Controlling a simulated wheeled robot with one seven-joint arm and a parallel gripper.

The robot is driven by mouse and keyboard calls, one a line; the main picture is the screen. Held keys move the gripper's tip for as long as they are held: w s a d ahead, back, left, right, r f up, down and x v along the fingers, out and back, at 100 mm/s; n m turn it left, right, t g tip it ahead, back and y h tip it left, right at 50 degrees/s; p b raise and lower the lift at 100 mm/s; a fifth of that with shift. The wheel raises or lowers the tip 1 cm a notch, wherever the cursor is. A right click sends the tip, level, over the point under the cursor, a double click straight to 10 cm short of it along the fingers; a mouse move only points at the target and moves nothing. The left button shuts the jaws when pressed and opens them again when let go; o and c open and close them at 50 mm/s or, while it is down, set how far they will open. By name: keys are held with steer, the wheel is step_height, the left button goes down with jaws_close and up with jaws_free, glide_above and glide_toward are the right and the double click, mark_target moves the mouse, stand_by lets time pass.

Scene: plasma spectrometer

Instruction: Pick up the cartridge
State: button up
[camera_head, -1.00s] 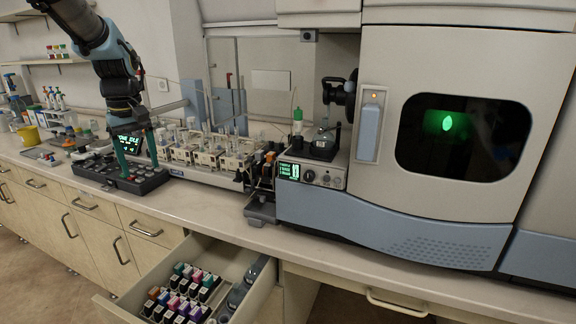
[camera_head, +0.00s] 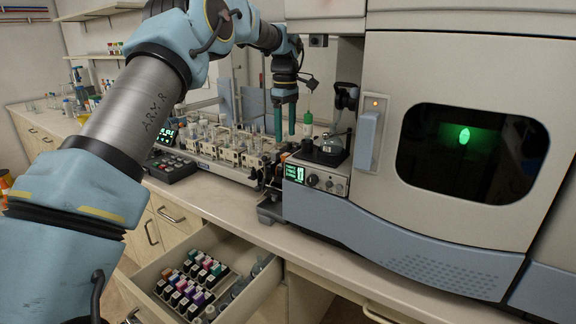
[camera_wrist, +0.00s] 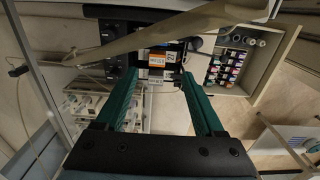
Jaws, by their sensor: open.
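My gripper (camera_head: 285,135) is open, fingers pointing down, above the dark pump-like block (camera_head: 272,178) between the sampler rack and the large instrument. In the wrist view my gripper (camera_wrist: 158,74) has its two teal fingers apart with nothing held between them. Beyond the fingertips is a small dark unit with orange and white labelled pieces (camera_wrist: 157,60), which look like cartridges. I cannot tell which one is the task's cartridge. Several colour-capped labelled items (camera_head: 190,285) stand in the open drawer, which also shows in the wrist view (camera_wrist: 240,90).
The large grey instrument (camera_head: 400,215) with a dark window fills the right. The sampler rack (camera_head: 225,165) is to the left. The worktop's front strip (camera_head: 215,205) is clear.

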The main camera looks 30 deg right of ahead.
mark_target(286, 154)
steer(key=shift+w+d+f+p, duration=0.1)
steer(key=shift+f+p, duration=0.75)
steer(key=shift+f, duration=0.85)
steer(key=shift+w+f+p, duration=0.1)
steer(key=shift+f+p, duration=0.75)
steer(key=shift+f, duration=0.85)
steer(key=shift+c, duration=0.2)
jaws_close()
